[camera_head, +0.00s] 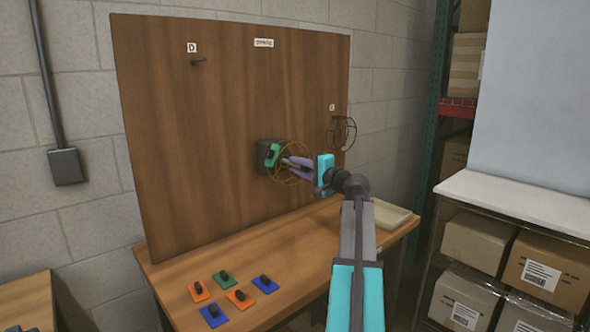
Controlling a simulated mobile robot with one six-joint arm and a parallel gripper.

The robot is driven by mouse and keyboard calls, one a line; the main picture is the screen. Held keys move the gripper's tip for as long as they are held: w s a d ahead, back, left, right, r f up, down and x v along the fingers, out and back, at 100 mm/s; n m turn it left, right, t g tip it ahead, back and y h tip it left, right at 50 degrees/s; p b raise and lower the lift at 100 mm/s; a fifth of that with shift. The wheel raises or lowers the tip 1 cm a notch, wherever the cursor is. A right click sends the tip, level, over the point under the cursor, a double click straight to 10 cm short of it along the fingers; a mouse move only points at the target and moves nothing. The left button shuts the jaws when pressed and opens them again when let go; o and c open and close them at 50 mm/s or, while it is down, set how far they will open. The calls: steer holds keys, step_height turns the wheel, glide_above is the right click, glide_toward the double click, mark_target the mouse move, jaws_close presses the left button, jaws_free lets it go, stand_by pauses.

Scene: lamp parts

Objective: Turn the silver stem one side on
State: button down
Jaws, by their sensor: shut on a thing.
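A small silver stem (286,160) shows at the front of a dark block (264,148) fixed low on the upright wooden board. A green part (273,155) sits on the block's face. A thin gold wire cage (283,179) surrounds the stem area. My gripper (290,163) reaches in from the right, its purple fingers level with the block and shut on the silver stem. The fingers hide part of the stem, and its exact turn angle is too small to tell.
The wooden board (190,110) stands on a wooden table (260,300). A black wire cage (342,132) hangs at its right, and a bare peg (199,63) is at upper left. Several orange and blue tiles with black knobs lie in front. A pale tray (390,217) is at right.

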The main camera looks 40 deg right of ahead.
steer(key=shift+d+r, duration=0.1)
steer(key=shift+r, duration=0.1)
steer(key=c, duration=1.6)
jaws_free()
steer(key=shift+f, duration=0.1)
steer(key=shift+o, duration=0.2)
steer(key=shift+f, duration=0.1)
steer(key=s+a, duration=0.1)
steer(key=s, duration=1.2)
steer(key=shift+s, duration=0.35)
